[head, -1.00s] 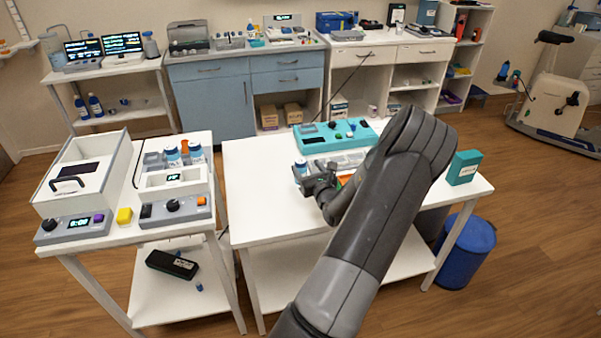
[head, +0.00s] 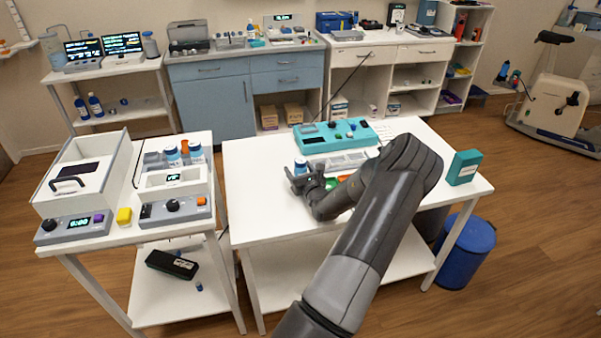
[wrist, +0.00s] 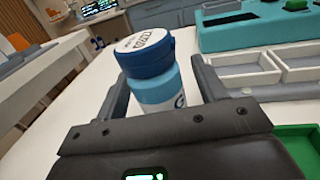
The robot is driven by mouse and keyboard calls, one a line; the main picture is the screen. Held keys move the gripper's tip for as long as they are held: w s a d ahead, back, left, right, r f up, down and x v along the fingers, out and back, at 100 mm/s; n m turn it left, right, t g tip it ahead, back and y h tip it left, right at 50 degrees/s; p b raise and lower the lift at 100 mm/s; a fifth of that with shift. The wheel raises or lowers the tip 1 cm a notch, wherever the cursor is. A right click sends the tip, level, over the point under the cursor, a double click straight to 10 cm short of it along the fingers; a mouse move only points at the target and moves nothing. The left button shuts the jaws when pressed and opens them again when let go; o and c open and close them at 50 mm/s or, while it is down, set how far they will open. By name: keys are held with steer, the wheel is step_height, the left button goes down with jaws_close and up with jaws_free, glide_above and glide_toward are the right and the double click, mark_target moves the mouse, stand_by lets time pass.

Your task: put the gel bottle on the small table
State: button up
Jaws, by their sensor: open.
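A small blue bottle with a dark blue cap and white label, likely the gel bottle (head: 300,165), stands upright on the white table (head: 262,215) in the middle. In the wrist view the bottle (wrist: 155,88) is between the two fingers of my gripper (wrist: 158,76), with a gap seen at its right side. My gripper (head: 308,183) is open, low over the table's left part. The bottle's lower part is hidden behind the gripper body. I cannot tell which table is the small one; a smaller white table (head: 125,236) stands at the left.
A teal device (head: 335,135) and a grey compartment tray (head: 340,161) lie behind and right of my gripper. A teal box (head: 463,167) stands at the right edge. The left table holds a white open box (head: 85,180), grey devices and several bottles. A blue bin (head: 468,250) stands at right.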

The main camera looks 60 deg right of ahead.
steer(key=shift+w+d, duration=0.2)
steer(key=shift+w, duration=0.05)
steer(key=shift+c, duration=0.4)
steer(key=c, duration=1.1)
steer(key=shift+c, duration=0.2)
steer(key=shift+r, duration=0.15)
